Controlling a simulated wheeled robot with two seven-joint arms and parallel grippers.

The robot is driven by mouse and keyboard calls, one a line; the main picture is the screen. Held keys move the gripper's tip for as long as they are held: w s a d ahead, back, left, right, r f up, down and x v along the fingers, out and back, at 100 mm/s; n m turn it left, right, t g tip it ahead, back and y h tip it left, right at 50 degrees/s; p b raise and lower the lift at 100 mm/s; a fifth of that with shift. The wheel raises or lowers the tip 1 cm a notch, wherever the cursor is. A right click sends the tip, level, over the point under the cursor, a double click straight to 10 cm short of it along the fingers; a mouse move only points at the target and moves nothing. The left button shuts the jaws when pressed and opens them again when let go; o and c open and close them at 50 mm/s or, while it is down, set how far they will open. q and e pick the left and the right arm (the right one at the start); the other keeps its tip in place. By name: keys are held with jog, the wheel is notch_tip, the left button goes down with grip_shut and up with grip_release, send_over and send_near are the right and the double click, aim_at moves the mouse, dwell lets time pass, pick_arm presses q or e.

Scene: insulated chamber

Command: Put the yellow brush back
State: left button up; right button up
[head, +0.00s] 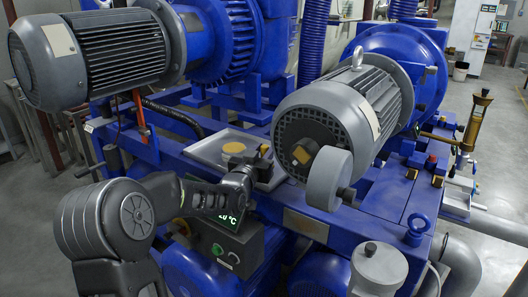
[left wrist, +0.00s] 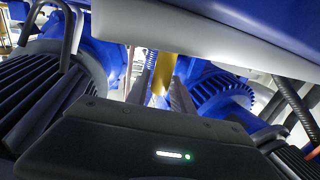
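A round yellow piece (head: 233,148) lies on a light grey tray (head: 208,148); I cannot tell whether it is the brush. My left gripper (head: 263,154) is over the tray's right part, to the right of this piece and apart from it. In the left wrist view a yellow bar (left wrist: 165,72) stands in line with the gap between the fingers (left wrist: 165,98), under a white surface. Whether the fingers grip the bar is not clear. My right gripper is not in view.
A grey motor (head: 345,110) stands close to the right of my left gripper. A larger grey motor (head: 95,60) is at the upper left. A display box (head: 230,240) is below my arm. Bare floor shows at the far right.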

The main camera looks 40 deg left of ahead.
pick_arm(q)
jog(key=shift+o, duration=1.4)
jog(key=shift+r, duration=0.2)
jog(key=shift+s+f, duration=0.1)
jog(key=shift+s, duration=0.15)
jog(key=v, duration=1.1)
jog(key=shift+s+d+b, duration=0.2)
jog(key=shift+b, duration=0.25)
